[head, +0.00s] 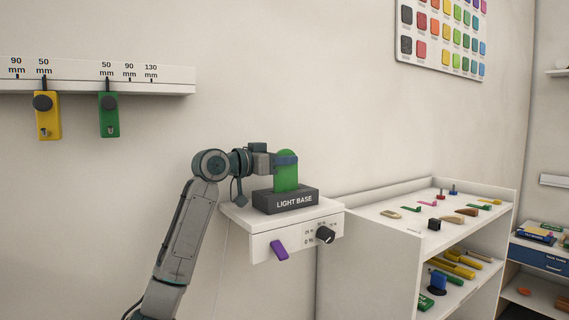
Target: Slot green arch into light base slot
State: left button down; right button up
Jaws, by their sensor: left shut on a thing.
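The green arch (287,177) stands upright at the top of the dark block marked LIGHT BASE (285,202). My left gripper (285,160) comes in from the left and is shut on the arch near its upper part. The arch's lower end meets the top of the base. The slot is hidden, so I cannot tell how deep the arch sits in it. My right gripper is not in view.
The base sits on a small white wall shelf (240,216) with a dark knob (325,235) and a purple switch (279,250) on its front. A white shelf unit (365,218) with small tools stands to the right. Yellow (48,118) and green tags (109,120) hang from a rail.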

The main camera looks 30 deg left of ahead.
pick_arm(q)
jog(key=shift+a+r, duration=0.1)
jog(key=shift+r, duration=0.5)
jog(key=shift+w+a+r, duration=0.1)
jog(key=shift+w+a, duration=0.15)
jog(key=shift+w, duration=0.2)
jog(key=shift+s+d+r, duration=0.2)
jog(key=shift+s+r, duration=0.1)
jog(key=shift+r, duration=0.35)
jog(key=shift+w+a+f, duration=0.1)
jog(key=shift+w+a, duration=0.05)
